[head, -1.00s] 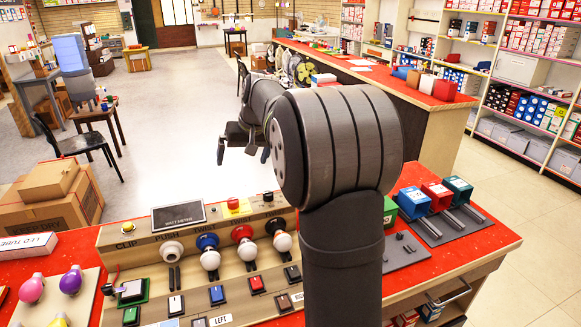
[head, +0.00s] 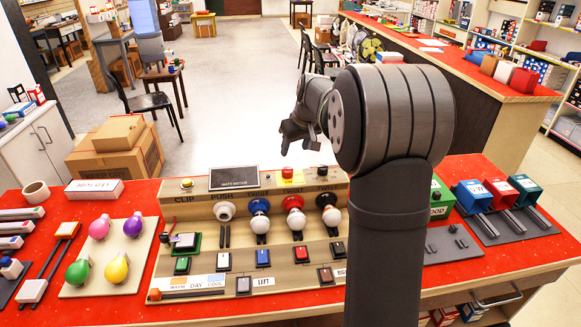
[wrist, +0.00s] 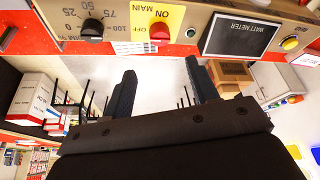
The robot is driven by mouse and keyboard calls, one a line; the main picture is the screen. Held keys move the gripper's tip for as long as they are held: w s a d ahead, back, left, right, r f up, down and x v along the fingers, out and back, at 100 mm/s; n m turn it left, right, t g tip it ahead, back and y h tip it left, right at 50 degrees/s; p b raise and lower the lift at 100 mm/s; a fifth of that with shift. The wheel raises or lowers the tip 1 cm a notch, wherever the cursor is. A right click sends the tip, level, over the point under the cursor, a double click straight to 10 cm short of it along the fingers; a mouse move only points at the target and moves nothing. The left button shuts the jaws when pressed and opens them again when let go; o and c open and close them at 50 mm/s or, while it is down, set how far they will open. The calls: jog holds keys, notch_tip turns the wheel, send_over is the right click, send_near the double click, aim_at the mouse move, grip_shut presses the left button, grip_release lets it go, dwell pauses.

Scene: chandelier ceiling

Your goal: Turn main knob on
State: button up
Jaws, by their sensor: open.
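The main knob (head: 288,173) is a small red knob on a yellow plate at the back edge of the wooden test panel, right of the dark watt meter (head: 234,178). In the wrist view, which shows the panel upside down, the red knob (wrist: 160,32) sits on its yellow plate lettered MAIN, ON and OFF. My gripper (head: 298,135) is above and behind the panel's back edge. Its two dark fingers (wrist: 162,88) are spread apart with nothing between them. They point toward the knob's side of the panel and do not touch it.
Bulbs in sockets (head: 294,215) stand on the panel front. A black dial (wrist: 92,30) and a yellow button (wrist: 290,44) flank the knob and meter. Loose coloured bulbs (head: 117,268) lie on a board at left. Coloured boxes (head: 473,196) stand at right.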

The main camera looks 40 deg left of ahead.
aim_at(288, 169)
jog(key=x, duration=1.1)
jog(key=shift+w+a+f, duration=0.1)
jog(key=shift+a+f, duration=0.1)
jog(key=c, duration=1)
jog(key=shift+o, duration=0.2)
